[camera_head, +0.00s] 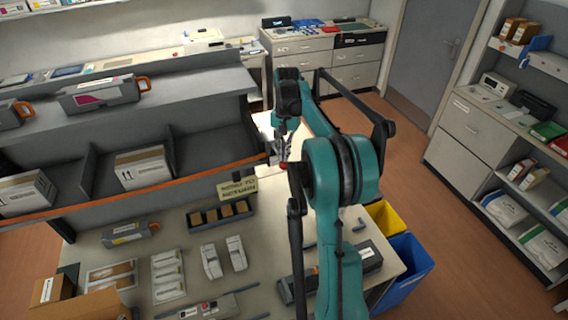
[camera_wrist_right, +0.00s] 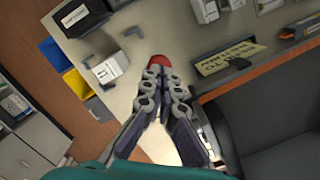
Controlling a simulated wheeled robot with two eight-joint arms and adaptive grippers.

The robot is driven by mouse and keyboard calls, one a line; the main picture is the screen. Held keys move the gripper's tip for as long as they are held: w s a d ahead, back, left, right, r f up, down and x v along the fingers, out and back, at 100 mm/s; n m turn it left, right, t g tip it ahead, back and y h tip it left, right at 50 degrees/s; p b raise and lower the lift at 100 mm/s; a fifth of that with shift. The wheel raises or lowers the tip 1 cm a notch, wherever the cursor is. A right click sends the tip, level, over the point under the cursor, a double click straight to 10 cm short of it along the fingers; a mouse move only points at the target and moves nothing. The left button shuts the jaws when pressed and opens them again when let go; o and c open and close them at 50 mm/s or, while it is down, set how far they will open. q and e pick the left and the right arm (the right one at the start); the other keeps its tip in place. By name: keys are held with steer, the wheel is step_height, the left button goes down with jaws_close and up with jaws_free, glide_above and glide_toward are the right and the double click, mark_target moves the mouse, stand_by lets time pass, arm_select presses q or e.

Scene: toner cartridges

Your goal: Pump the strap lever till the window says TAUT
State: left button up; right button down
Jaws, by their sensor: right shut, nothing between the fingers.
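My right gripper (camera_head: 282,152) is shut and empty beside the right end of the shelf's orange edge. It also shows shut in the wrist view (camera_wrist_right: 158,72). A red rounded knob (camera_wrist_right: 155,61) shows just past its fingertips; it may be the strap lever's end, and I cannot tell whether they touch. The knob shows as a small red spot in the head view (camera_head: 283,165). The rest of the lever, the strap and the window are hidden or too small to make out, and no TAUT reading shows. My left gripper is not in view.
A grey shelf unit (camera_head: 215,100) with an orange edge holds boxes and cartridges. A yellow sign (camera_head: 237,188) stands below its edge. The bench (camera_head: 270,228) carries trays, white packs and cartridges. Yellow (camera_head: 388,216) and blue (camera_head: 405,272) bins stand at the bench's right end.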

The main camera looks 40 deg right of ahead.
step_height(320, 180, down, 4)
steer(key=b, duration=0.3)
steer(key=shift+f, duration=0.25)
steer(key=shift+r, duration=0.1)
steer(key=w+d+r+p, duration=0.1)
steer(key=d, duration=0.1)
step_height(320, 180, up, 12)
glide_above(284, 163)
steer(key=w+d, duration=0.3)
steer(key=d, duration=0.2)
steer(key=shift+w+a+f, duration=0.1)
steer(key=shift+a, duration=0.05)
stand_by(1.6)
